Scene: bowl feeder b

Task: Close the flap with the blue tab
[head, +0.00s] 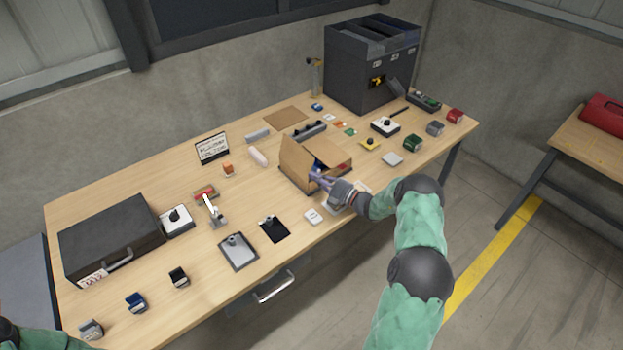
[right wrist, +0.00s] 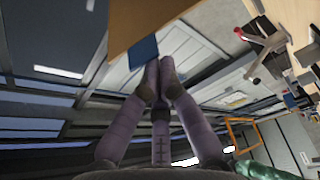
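A brown cardboard box (head: 303,183) stands near the front edge of the table, right of centre, with flaps raised. In the head view a blue patch shows at its opening, partly hidden by my right fingers. In the right wrist view a cardboard flap (right wrist: 150,18) hangs in at the top with the blue tab (right wrist: 143,52) on its edge. My right gripper (head: 316,178) is at the front of the box. Its purple fingertips (right wrist: 161,64) are together, right beside the tab; I cannot tell whether they touch it. My left gripper is out of view.
A dark bin unit (head: 370,65) stands behind the box to the right. A clipboard (head: 238,252), a black card (head: 274,229) and a small white block (head: 313,216) lie left and front of the box. A black case (head: 110,238) lies at the far left.

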